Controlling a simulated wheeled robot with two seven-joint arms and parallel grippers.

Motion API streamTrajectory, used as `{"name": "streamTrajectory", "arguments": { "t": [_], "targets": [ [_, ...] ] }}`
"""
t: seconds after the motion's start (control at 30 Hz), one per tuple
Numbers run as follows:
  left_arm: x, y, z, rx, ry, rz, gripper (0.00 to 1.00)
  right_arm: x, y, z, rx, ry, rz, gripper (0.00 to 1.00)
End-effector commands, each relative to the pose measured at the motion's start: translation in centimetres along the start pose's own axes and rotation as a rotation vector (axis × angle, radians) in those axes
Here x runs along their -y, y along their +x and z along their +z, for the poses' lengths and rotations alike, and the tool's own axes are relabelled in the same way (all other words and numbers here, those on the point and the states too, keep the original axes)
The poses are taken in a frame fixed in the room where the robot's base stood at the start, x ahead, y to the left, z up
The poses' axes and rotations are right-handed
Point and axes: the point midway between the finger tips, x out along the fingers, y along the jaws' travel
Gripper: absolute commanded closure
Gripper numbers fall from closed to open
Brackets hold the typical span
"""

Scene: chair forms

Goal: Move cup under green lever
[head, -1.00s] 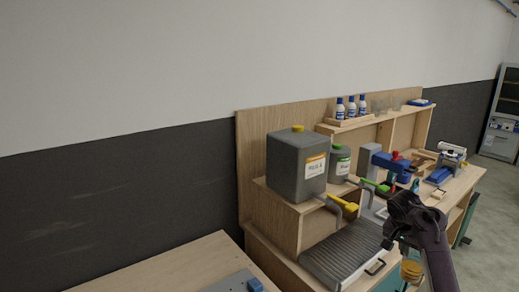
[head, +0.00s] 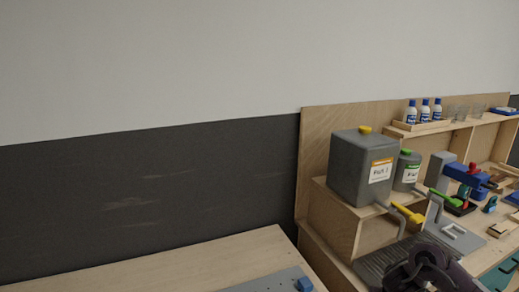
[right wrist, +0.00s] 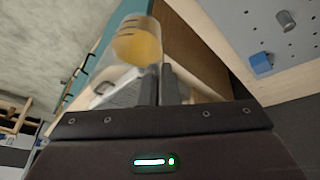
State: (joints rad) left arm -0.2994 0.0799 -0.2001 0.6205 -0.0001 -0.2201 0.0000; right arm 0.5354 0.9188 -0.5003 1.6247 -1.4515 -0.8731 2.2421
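A clear cup (right wrist: 135,48) with orange-yellow contents shows at the fingertips of my right gripper (right wrist: 160,80) in the right wrist view. The fingers are close together and shut on the cup's wall. In the head view my right gripper (head: 420,272) is at the bottom edge, in front of the grey ribbed drip tray (head: 372,266); the cup is hidden or out of frame there. The green lever (head: 441,196) is on the smaller grey canister (head: 407,172), right of the yellow lever (head: 408,213) on the larger canister (head: 360,170). My left gripper is not in view.
A wooden shelf behind holds several bottles (head: 425,110) and glasses (head: 465,112). A blue and grey device (head: 465,176) stands right of the levers. A nearer wooden table (head: 190,268) with a blue block (head: 304,284) lies lower left.

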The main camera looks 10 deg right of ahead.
Motion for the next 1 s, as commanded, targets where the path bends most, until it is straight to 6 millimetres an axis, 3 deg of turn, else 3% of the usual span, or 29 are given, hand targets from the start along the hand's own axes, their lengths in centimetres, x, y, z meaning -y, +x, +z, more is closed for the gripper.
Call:
{"name": "streamTrajectory", "arguments": {
  "t": [0.07, 0.47, 0.77, 1.0],
  "targets": [
    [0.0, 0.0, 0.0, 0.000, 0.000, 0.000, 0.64, 0.6, -0.8, 1.4, -0.005, -0.019, -0.004, 1.00],
    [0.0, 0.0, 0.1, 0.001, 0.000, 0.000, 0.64, 7.7, -4.8, 0.3, -0.029, -0.203, -0.087, 1.00],
    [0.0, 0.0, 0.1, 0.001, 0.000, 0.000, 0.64, 15.4, -10.4, 1.2, -0.051, -0.461, -0.190, 1.00],
    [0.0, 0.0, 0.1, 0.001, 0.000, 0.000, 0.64, 21.9, -16.5, 4.7, -0.070, -0.754, -0.312, 1.00]
  ]
}}
